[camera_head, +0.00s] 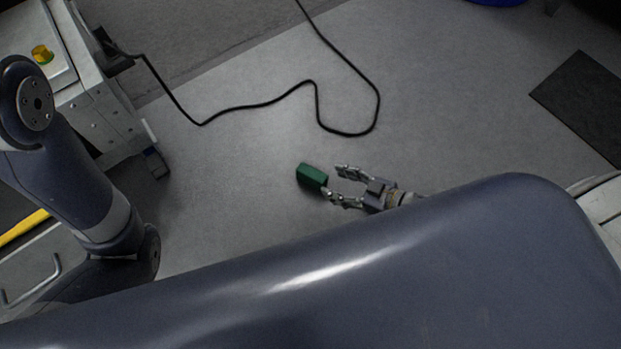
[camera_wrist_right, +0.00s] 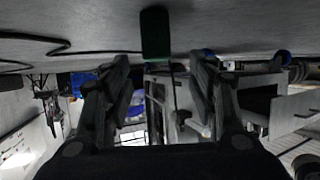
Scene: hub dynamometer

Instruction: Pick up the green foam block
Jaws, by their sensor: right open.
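The green foam block (camera_head: 312,175) lies on the grey floor near the middle of the head view. My right gripper (camera_head: 341,186) is low beside it, open, with its fingers pointing left at the block. One fingertip is close to the block's right end; whether it touches cannot be told. In the right wrist view the block (camera_wrist_right: 155,33) shows at the top centre, beyond and between the two spread fingers of my right gripper (camera_wrist_right: 161,70). Nothing is between the fingers. My left arm shows at the left of the head view, but its gripper does not.
A black cable (camera_head: 258,104) curls over the floor behind the block. A dark mat (camera_head: 588,105) lies at the right. The floor around the block is clear.

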